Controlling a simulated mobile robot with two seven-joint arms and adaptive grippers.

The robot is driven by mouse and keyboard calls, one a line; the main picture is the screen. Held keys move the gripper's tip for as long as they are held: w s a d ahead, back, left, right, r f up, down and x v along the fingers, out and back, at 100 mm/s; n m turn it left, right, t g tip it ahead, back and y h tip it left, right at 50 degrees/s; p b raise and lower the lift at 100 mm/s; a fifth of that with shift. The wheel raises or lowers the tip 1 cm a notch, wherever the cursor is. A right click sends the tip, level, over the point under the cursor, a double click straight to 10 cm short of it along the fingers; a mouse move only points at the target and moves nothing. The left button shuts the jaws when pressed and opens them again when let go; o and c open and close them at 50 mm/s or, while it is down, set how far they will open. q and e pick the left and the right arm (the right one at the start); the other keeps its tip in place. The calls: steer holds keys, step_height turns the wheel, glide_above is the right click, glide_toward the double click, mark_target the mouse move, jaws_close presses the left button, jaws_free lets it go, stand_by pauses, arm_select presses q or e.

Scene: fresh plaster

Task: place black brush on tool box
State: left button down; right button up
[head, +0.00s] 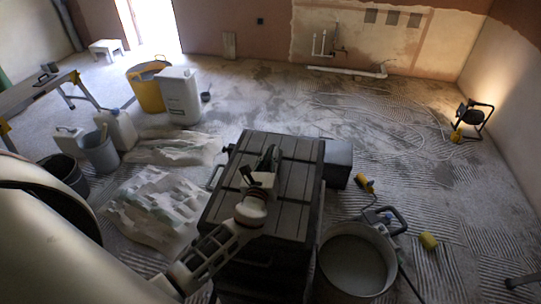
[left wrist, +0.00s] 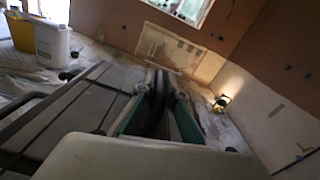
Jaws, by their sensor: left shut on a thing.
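The tool box (head: 300,195) is a large dark grey box with a ribbed lid in the middle of the head view. Its lid also fills the left of the left wrist view (left wrist: 75,115). My left gripper (head: 266,163) is over the lid. In the left wrist view its green-edged fingers (left wrist: 158,105) are shut on a dark, narrow thing, which I take to be the black brush (left wrist: 157,92). The brush is mostly hidden by the fingers, and I cannot tell whether it touches the lid. My right gripper is not in view.
A large grey bucket (head: 354,262) stands right of the tool box. A yellow tub (head: 148,92) and white canister (head: 180,98) stand at back left. Crumpled sheeting (head: 150,205) lies left of the box. A lit work lamp (head: 470,118) stands far right. The lid's left part looks clear.

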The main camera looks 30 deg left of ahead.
arm_select(q)
steer(key=shift+f, duration=0.2)
steer(key=c, duration=2)
jaws_free()
steer(key=shift+c, duration=0.2)
steer(key=shift+s+r, duration=0.15)
steer(key=shift+r, duration=0.1)
steer(key=v, duration=1.1)
steer(key=shift+s, duration=0.35)
steer(key=shift+d, duration=0.15)
